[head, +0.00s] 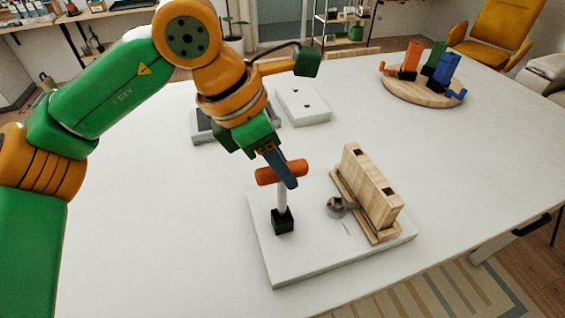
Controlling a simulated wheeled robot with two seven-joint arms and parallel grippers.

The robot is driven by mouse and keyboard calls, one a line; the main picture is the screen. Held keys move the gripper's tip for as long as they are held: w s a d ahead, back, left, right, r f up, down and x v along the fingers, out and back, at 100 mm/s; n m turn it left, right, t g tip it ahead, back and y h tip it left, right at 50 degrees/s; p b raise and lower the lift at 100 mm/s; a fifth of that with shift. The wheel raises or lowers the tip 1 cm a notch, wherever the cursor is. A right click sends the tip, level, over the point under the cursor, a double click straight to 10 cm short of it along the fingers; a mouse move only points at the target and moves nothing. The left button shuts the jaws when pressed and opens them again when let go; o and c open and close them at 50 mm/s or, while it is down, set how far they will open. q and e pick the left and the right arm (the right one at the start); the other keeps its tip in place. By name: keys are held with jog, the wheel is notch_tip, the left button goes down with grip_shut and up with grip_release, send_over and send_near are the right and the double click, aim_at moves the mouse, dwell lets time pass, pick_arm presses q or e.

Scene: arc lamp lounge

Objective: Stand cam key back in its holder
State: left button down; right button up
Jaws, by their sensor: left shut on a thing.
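The cam key has an orange crossbar handle (268,177) and a pale straight shaft (282,197). My left gripper (284,173) is shut on the handle from above and holds the key upright. The shaft's lower end meets a small black block (283,223), which looks like the holder, at the left of a white board (312,265). I cannot tell how deep the shaft sits in the block. The fingers hide part of the handle. My right gripper is not in view.
A wooden clamp-like block (372,190) with a round metal cam (336,207) stands on the board's right half. Behind are a white box (303,107) and a grey device (203,127). A round wooden tray (400,92) bears coloured pieces. The table's right side is clear.

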pick_arm(q)
jog(key=shift+f+b, duration=2)
jog(key=shift+f, duration=0.2)
jog(key=c, duration=0.6)
grip_release()
jog(key=shift+r, duration=0.1)
